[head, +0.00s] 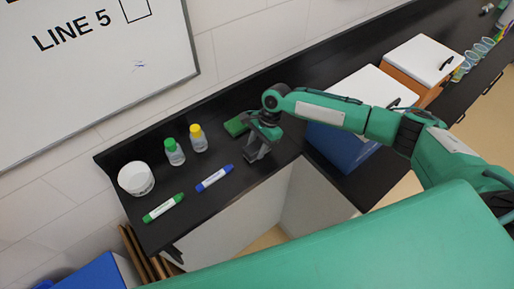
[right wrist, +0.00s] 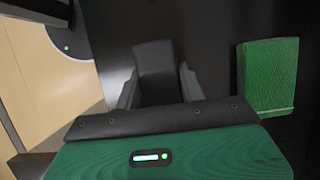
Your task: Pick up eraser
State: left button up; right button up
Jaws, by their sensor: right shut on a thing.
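My right gripper (head: 256,152) is low over the black counter, in the middle of the head view. In the right wrist view, its two fingers (right wrist: 158,84) are shut on a dark grey block, which looks like the eraser (right wrist: 156,62). The block's far end shows between the fingers; its near part is hidden by the gripper body. I cannot tell whether it touches the counter. A green block (head: 236,126), perhaps a sponge, lies just left of the gripper in the head view; it also shows at the right in the wrist view (right wrist: 268,76), apart from the fingers. My left gripper is not in view.
On the black counter (head: 220,206) lie a blue marker (head: 214,178) and a green marker (head: 163,208). A whiteboard (head: 90,60) hangs above. A blue box with white lid (head: 340,143) stands right.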

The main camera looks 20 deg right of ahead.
aim_at(257, 145)
jog(key=shift+r, duration=0.1)
notch_tip(257, 145, up, 20)
jog(key=b, duration=0.4)
